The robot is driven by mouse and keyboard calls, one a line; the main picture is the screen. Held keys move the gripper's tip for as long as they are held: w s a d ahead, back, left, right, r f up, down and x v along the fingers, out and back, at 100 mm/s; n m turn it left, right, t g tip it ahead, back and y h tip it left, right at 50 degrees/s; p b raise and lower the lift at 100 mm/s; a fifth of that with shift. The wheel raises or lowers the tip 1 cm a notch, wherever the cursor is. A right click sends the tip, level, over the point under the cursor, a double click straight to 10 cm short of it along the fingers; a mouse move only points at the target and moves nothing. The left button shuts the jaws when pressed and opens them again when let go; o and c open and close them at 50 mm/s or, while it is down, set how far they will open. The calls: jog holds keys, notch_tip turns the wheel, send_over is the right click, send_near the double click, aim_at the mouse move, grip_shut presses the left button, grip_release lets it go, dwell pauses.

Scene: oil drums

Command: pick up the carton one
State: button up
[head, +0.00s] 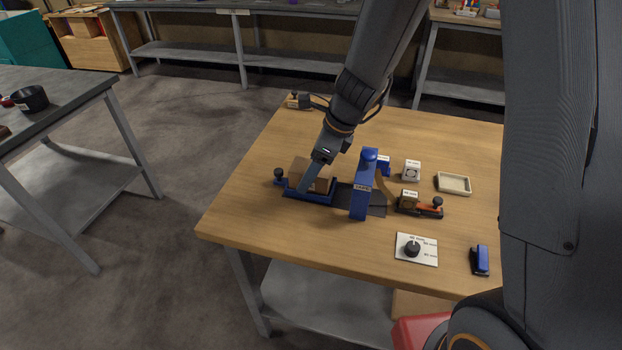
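A brown carton-like box (299,169) sits in a blue holder (318,196) on the wooden table, left of the middle. My gripper (309,182) reaches down over this box. One grey finger lies across the box's near side, and its tip comes close to the holder. The other finger is hidden, so I cannot tell whether the fingers touch or grip the box.
A blue upright device (364,185) stands on a dark plate just right of the box. A white block (412,169), a shallow beige tray (454,184), a dial plate (416,249) and a blue-black item (480,260) lie further right. The table's front left is clear.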

jog(key=c, duration=0.9)
jog(key=shift+r, duration=0.1)
jog(key=shift+c, duration=0.2)
